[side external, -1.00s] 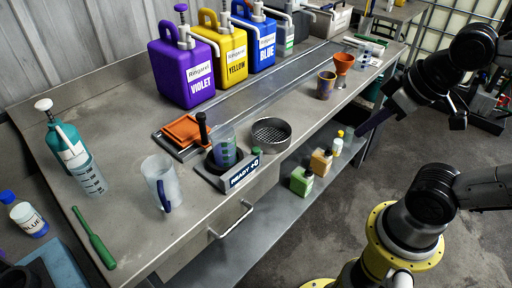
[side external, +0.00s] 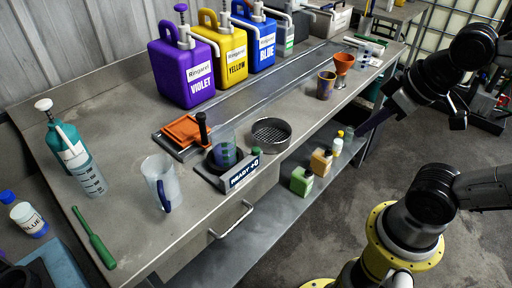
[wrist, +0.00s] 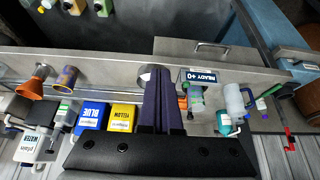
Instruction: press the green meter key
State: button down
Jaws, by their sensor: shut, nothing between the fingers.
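The green meter key (side external: 256,153) is a small green knob at the right end of the meter (side external: 243,171), whose display reads READY +0. A clear beaker (side external: 224,150) with bluish-green contents stands on the meter. The meter's display (wrist: 201,77) also shows in the wrist view, just right of my fingertips in the picture; I cannot make out the key there. My gripper (side external: 362,131) is right of the bench in the side view, well apart from the key. In the wrist view my gripper (wrist: 163,69) has its two long purple fingers together, empty.
A metal sieve (side external: 271,133) stands right beside the key. A black-handled tool (side external: 202,130) and a clear jug (side external: 158,182) stand left of the beaker. Violet (side external: 183,75), yellow (side external: 226,57) and blue (side external: 254,42) containers line the back. The bench front before the meter is clear.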

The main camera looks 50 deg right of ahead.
jog(key=w+a+r+n+t, duration=0.1)
jog(key=w+r+n+t, duration=0.15)
jog(key=w, duration=0.35)
jog(key=w+r+n+t, duration=0.1)
jog(key=w+r+n, duration=0.25)
jog(key=w, duration=0.25)
jog(key=n+y, duration=0.2)
jog(key=n, duration=0.3)
send_over(256, 150)
jog(key=f, duration=0.5)
jog(key=shift+s+d+f, duration=0.35)
jog(key=shift+s+d, duration=0.05)
notch_tip(256, 150, down, 9)
jog(key=shift+f, duration=0.1)
dwell(1.1)
